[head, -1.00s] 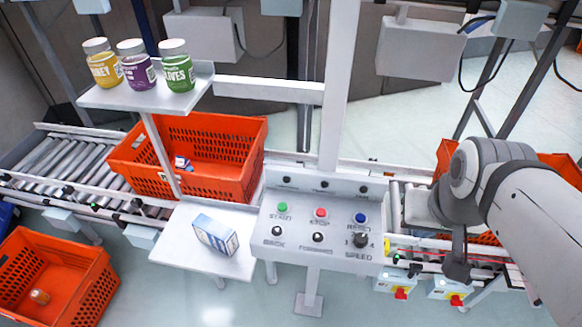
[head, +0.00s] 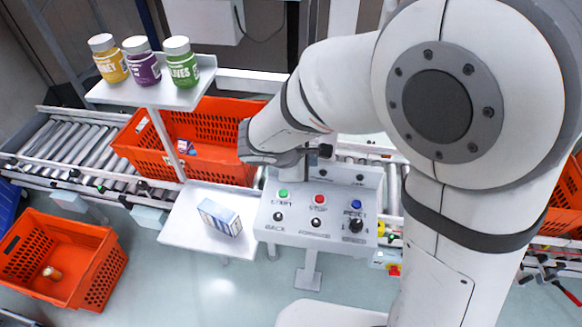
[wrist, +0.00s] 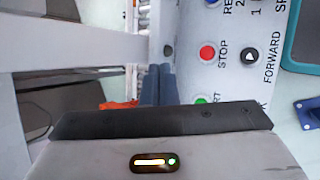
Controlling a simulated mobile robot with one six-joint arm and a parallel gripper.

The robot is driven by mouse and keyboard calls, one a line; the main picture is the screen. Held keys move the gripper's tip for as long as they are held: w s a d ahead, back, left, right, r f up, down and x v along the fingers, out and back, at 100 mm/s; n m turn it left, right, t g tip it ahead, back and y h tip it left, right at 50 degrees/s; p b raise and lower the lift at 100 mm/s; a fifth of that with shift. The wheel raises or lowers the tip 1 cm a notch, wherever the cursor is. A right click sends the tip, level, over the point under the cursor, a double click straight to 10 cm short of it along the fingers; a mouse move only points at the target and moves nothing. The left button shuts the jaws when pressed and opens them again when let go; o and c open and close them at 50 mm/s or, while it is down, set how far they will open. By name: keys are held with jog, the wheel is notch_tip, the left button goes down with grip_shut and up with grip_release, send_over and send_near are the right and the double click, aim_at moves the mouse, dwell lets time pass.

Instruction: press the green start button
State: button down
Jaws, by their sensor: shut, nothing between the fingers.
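The green start button (head: 283,193) is at the upper left of the sloped grey control panel (head: 265,226), left of the red stop button (head: 319,199). In the wrist view the green button (wrist: 201,100) is partly hidden behind my gripper's dark body, and the red button (wrist: 207,52) shows fully. My gripper's fingers (wrist: 158,84) are together and empty, beside the panel's edge and apart from the green button in that view. In the head view my wrist is above the panel's top left, and the fingertips are hard to make out.
A blue reset button (head: 356,205), black buttons and a speed knob (head: 356,226) share the panel. A jar shelf (head: 150,92) stands above an orange tote (head: 215,125) at left. A white side table (head: 185,235) holds a small box (head: 219,216).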

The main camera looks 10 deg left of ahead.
jog(key=a+f+n+t+y, duration=0.1)
jog(key=a+f+n, duration=0.1)
jog(key=a+n, duration=0.2)
jog(key=a, duration=0.3)
jog(key=shift+s+t+p, duration=0.25)
jog(key=shift+t+p, duration=0.05)
jog(key=shift+a, duration=0.1)
jog(key=b, duration=0.5)
send_over(280, 196)
notch_tip(280, 196, down, 8)
jog(key=shift+w+r, duration=0.15)
jog(key=shift+r, duration=0.1)
jog(key=shift+f+b, duration=0.7)
jog(key=shift+b, duration=0.05)
jog(key=shift+f, duration=0.1)
dwell(0.5)
jog(key=shift+f+b, duration=0.3)
jog(key=shift+b, duration=0.3)
